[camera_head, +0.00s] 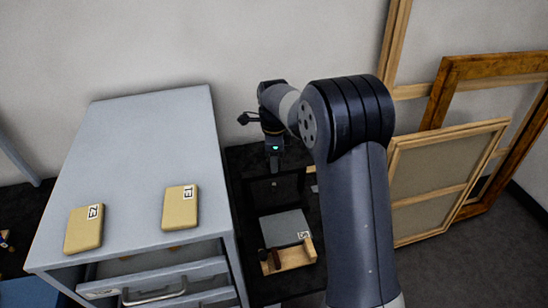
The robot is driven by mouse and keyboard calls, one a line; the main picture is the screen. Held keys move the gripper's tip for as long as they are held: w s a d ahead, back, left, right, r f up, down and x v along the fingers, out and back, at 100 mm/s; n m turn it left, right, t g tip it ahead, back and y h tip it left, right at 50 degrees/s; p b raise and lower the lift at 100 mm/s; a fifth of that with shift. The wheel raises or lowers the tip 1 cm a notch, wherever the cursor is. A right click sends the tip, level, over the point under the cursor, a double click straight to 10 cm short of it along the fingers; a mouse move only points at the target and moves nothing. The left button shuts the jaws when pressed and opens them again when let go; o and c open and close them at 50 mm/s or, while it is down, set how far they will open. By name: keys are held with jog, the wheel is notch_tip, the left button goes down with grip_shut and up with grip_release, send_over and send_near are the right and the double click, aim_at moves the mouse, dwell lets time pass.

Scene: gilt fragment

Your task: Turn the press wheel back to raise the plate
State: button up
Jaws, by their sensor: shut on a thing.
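The press stands on the dark surface right of the grey cabinet, with a black frame (301,183). A grey flat slab (283,226) with a small label lies in its lower part; I cannot tell whether this is the plate. My gripper (275,167) points down at the top of the press. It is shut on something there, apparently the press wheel. The wheel itself is hidden or too dark to make out, so its turn angle does not show.
A light wooden tray (295,257) with dark items sits in front of the slab. The grey cabinet (135,140) at left bears two tan blocks, one (180,208) near its right edge; its drawer (160,283) is partly open. Wooden frames (440,180) lean at right.

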jog(key=shift+n, duration=0.4)
jog(key=n, duration=0.4)
jog(key=shift+n, duration=0.3)
jog(key=n, duration=0.5)
jog(key=shift+n, duration=0.3)
jog(key=n, duration=1)
jog(key=shift+n, duration=0.4)
jog(key=n, duration=1)
jog(key=shift+n, duration=0.4)
jog(key=n, duration=0.5)
jog(key=shift+n, duration=2.5)
